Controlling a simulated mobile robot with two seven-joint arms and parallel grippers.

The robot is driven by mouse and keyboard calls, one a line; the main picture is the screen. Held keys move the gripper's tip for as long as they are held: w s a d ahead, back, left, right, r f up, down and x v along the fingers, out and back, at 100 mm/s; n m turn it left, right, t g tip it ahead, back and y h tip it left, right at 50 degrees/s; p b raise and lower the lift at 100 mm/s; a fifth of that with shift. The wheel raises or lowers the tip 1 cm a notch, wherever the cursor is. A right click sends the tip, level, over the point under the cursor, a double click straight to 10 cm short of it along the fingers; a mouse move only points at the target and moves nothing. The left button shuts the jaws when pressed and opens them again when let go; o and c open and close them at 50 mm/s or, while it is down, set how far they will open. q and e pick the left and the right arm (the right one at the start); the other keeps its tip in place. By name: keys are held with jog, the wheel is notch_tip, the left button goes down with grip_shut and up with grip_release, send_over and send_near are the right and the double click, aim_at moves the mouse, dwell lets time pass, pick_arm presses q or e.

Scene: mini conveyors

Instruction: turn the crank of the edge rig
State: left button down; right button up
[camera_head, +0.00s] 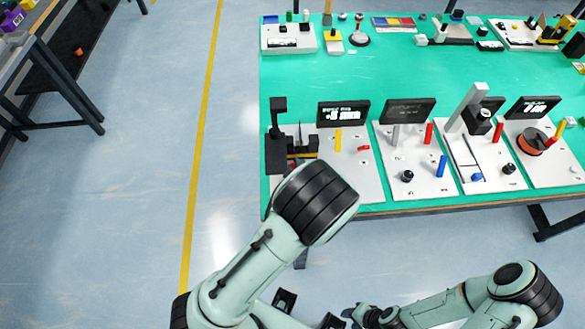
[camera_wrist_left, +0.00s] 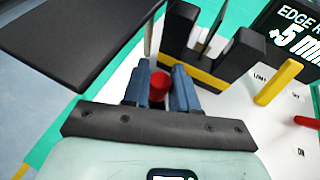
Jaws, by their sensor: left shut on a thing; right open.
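The edge rig (camera_head: 331,160) stands at the left front of the green table, with a white base, a black clamp-like block with a yellow strip (camera_wrist_left: 192,70) and a display (camera_wrist_left: 290,40). The display shows part of "EDGE R" and a reading in mm, cut off by the frame. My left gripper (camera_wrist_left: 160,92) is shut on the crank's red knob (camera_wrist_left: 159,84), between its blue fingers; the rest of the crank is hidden. In the head view my left arm hides this gripper. My right gripper (camera_head: 356,313) is open at the bottom edge, away from the table.
A black panel (camera_wrist_left: 75,35) and a thin grey rod (camera_wrist_left: 149,38) are close to the left gripper. A yellow peg (camera_head: 338,140) and a red peg (camera_head: 363,149) stand on the rig's base. More rigs stand to the right. The table's middle is clear.

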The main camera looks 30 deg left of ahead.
pick_arm(q)
jog(key=c, duration=0.9)
grip_release()
jog(key=shift+w, duration=0.1)
jog(key=shift+c, duration=0.2)
jog(key=v, duration=1.3)
jog(key=shift+d+r, duration=0.1)
